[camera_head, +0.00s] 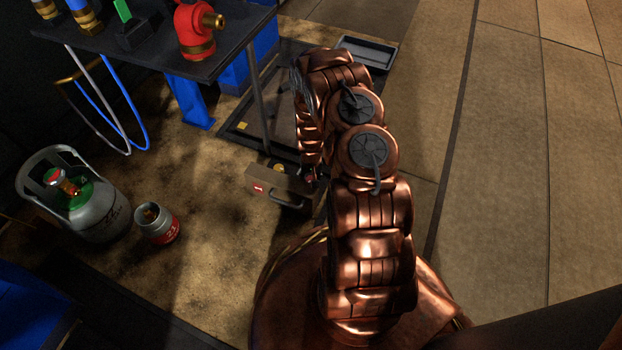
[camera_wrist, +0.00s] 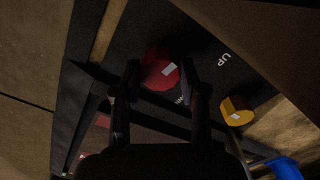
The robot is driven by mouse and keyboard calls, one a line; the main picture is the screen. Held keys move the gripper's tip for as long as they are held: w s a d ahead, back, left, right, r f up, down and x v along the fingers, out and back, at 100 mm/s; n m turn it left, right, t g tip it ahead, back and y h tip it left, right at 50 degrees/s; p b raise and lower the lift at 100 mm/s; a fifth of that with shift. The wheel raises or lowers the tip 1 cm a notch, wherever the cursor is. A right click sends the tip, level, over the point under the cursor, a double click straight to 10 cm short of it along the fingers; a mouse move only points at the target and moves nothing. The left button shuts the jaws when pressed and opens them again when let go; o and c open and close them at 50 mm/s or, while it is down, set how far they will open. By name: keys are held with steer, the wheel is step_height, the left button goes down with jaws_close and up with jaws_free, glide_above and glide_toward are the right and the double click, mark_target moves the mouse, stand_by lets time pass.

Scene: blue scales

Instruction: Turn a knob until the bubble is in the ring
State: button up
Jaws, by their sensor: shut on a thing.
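In the wrist view a round red knob (camera_wrist: 159,66) with a pale mark lies between the two dark fingers of my gripper (camera_wrist: 162,78), which is shut on it. A yellow knob (camera_wrist: 236,110) with a pale mark stands to the right, clear of the fingers. Both are by a dark surface with a white "UP" mark (camera_wrist: 222,60). In the head view my copper arm hides the gripper. No bubble or ring can be made out in either view.
In the head view a dark table (camera_head: 150,62) with a red fitting (camera_head: 197,32) stands at upper left. A large grey cylinder (camera_head: 102,212) and a small one (camera_head: 158,226) stand on the floor. A handled box (camera_head: 275,184) is left of my arm. The right floor is clear.

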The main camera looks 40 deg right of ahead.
mark_target(311, 179)
steer(key=o, duration=1.1)
steer(key=shift+o, duration=0.2)
step_height(311, 179, up, 12)
stand_by(0.4)
stand_by(0.4)
